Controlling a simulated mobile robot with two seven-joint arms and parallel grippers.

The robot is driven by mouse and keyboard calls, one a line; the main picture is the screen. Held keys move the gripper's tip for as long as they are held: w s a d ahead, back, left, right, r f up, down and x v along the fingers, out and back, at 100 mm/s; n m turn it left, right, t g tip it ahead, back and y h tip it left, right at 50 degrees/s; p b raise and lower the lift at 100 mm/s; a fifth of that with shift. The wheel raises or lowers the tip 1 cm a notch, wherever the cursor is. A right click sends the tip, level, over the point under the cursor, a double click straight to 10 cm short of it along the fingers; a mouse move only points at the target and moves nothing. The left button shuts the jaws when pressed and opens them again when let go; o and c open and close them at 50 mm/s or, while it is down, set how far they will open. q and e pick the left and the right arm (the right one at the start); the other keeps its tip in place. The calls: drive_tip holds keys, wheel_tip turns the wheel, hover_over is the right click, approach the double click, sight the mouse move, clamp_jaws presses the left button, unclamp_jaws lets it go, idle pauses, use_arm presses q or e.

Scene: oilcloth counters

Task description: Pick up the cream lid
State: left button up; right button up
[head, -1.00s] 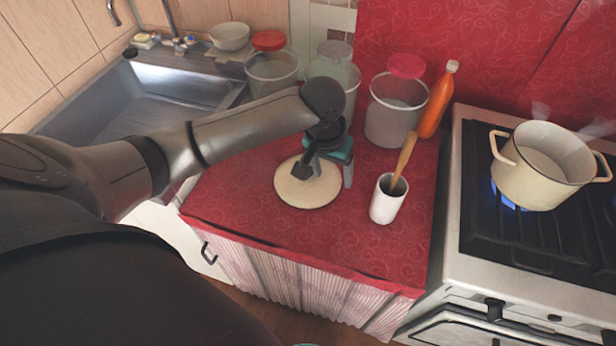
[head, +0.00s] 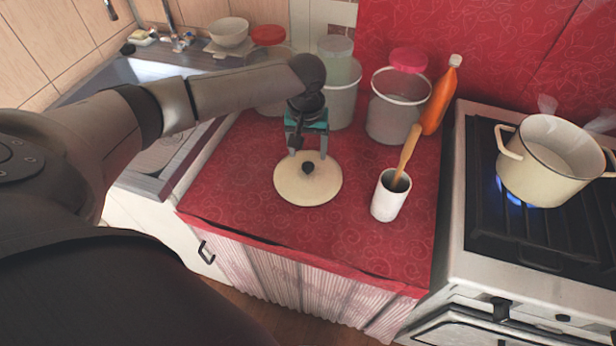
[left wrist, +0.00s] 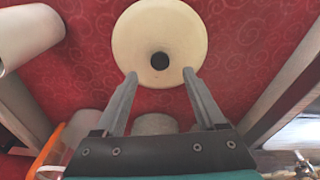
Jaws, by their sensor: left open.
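The cream lid (head: 308,187) lies flat on the red oilcloth counter, with a dark round knob (head: 308,168) at its middle. In the left wrist view the lid (left wrist: 185,30) and its knob (left wrist: 160,61) show at the top. My left gripper (head: 308,152) is open and points down at the lid's back edge, with its fingers apart. In the left wrist view its fingertips (left wrist: 160,75) stand on either side of the knob's line, with nothing between them but the view of the lid. My right gripper is not in view.
A white cup (head: 387,201) with a wooden-handled tool stands right of the lid. Clear containers (head: 392,122) and an orange bottle (head: 438,100) stand behind. A cream pot (head: 545,170) sits on the lit stove at right. The counter left and front of the lid is clear.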

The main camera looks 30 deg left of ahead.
sight(308, 166)
use_arm(q)
drive_tip(key=f, duration=0.2)
drive_tip(key=f+b, duration=0.2)
drive_tip(key=f, duration=0.1)
drive_tip(key=shift+w+a+f, duration=0.15)
drive_tip(key=shift+w+f, duration=0.2)
clamp_jaws()
idle(0.3)
idle(0.9)
